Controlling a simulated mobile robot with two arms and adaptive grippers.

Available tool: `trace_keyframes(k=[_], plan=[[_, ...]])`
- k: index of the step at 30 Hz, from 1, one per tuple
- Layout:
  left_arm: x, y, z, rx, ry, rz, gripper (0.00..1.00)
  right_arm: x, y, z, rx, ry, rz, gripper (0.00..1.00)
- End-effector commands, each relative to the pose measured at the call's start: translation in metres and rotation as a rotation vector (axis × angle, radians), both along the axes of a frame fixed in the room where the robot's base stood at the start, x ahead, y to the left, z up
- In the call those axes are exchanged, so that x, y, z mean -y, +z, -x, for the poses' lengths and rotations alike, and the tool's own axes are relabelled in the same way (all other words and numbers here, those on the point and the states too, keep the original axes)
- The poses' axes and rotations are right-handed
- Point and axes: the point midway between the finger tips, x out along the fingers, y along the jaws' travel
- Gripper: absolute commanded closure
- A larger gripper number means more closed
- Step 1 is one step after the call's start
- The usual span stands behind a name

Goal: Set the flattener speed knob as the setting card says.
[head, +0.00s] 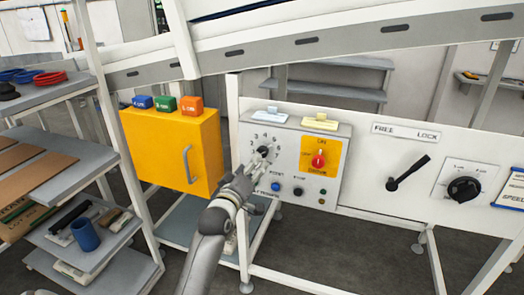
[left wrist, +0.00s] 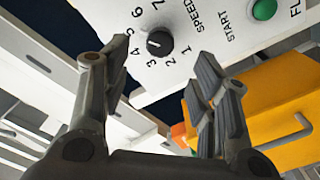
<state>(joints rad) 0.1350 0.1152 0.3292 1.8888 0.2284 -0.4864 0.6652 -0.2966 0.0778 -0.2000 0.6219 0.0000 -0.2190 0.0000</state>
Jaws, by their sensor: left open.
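The flattener speed knob (head: 263,152) is a small black knob on the left of a white control panel, ringed by numbers. In the left wrist view the knob (left wrist: 160,43) shows with the numbers 1 to 7 and the word SPEED; its exact setting is too small to read. My left gripper (head: 246,174) is just below the knob in the head view. In the left wrist view my left gripper (left wrist: 150,72) is open, with the knob beyond the gap between its fingers, apart from them. A card (head: 512,190) marked SPEED is cut off at the right edge. My right gripper is out of view.
A red knob (head: 318,160) on a yellow plate sits right of the speed knob, with buttons below. A black lever (head: 408,174) and larger black dial (head: 464,190) are further right. A yellow box (head: 172,150) stands left. A shelf rack (head: 90,205) is at far left.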

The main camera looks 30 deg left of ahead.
Motion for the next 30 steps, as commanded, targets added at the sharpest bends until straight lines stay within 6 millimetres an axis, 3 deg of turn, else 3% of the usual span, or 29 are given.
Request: trace_keyframes(k=[15,21,30], plan=[[-0.018,0.001,-0.073,-0.001,-0.001,-0.003,0.46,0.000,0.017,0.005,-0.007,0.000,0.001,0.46],[-0.021,0.001,-0.086,-0.001,0.000,-0.004,0.46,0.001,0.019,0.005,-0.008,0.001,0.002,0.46],[-0.022,0.000,-0.089,-0.002,0.000,-0.004,0.46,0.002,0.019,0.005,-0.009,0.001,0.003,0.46]])
